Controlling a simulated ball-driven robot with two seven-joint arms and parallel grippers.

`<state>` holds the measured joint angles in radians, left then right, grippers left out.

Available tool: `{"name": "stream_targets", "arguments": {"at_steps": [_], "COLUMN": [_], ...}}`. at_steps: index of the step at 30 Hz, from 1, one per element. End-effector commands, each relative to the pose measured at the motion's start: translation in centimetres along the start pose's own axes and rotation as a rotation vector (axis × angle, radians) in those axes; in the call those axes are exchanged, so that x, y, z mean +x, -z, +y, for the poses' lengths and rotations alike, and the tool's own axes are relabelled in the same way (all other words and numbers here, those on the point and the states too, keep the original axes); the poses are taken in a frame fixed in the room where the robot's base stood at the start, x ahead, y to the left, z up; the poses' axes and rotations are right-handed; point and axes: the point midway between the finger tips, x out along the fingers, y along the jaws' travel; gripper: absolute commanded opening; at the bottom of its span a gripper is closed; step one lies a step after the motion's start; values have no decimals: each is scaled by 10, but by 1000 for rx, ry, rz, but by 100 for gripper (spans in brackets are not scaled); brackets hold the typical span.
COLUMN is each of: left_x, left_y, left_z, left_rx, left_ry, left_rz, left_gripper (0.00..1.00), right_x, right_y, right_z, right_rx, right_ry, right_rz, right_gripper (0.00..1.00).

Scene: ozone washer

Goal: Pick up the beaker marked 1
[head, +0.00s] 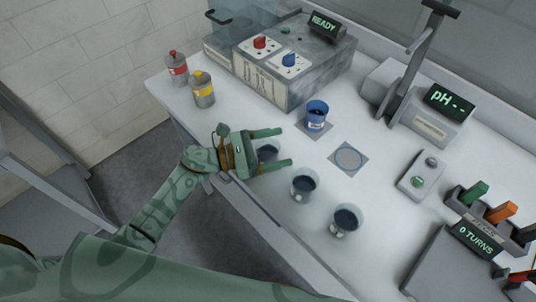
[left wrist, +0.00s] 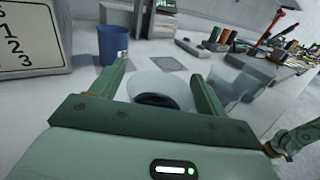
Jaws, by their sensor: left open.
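Three clear beakers with dark contents stand in a row along the bench's near edge: the first (head: 268,153), the middle (head: 304,184) and the nearest (head: 345,220). No number on them is legible, so I cannot tell which is marked 1. My left gripper (head: 286,146) is open, its fingers on either side of the first beaker, which also shows between the fingers in the left wrist view (left wrist: 158,92). Contact is not clear. A green part, probably my right gripper (left wrist: 300,138), is at the lower right of the left wrist view; its jaws are unclear.
A blue cup (head: 316,115) stands beyond the gripper, before the grey washer (head: 290,72) reading READY. A square pad with a round disc (head: 348,158) lies right of it. A pH meter (head: 437,118) and several coloured-handled tools stand right. Two bottles (head: 202,90) stand left.

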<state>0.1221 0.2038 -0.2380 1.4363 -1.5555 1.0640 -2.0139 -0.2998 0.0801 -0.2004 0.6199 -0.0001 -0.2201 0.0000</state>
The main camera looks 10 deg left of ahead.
Motion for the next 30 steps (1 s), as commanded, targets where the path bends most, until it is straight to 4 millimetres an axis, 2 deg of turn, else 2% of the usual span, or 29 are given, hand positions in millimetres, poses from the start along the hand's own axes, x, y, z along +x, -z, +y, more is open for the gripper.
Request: {"name": "stream_targets", "arguments": {"at_steps": [5, 6, 12, 23, 26, 28, 30], "left_x": [0, 0, 0, 0, 0, 0, -4], "left_y": [1, 1, 1, -5, -17, -32, -50], "left_z": [0, 0, 0, 1, 1, 1, -11], "left_rx": [0, 0, 0, 1, 5, 8, 7], "left_ry": [0, 0, -1, 0, 0, 2, 3], "left_rz": [1, 1, 1, -1, -1, -1, -1], "left_gripper": [75, 72, 18, 18, 18, 18, 18], "right_x": [0, 0, 0, -1, -3, -6, -14], "right_y": [-1, -1, -1, 0, 1, 2, 4], "right_z": [2, 2, 2, 1, 0, -1, -1], "right_rx": [-1, -1, -1, 0, 1, 1, 2], "right_ry": [-3, -3, -3, -1, 0, 1, 0], "right_rz": [-1, -1, -1, 0, 1, 3, 6], "right_gripper": [36, 36, 36, 36, 36, 36, 36]}}
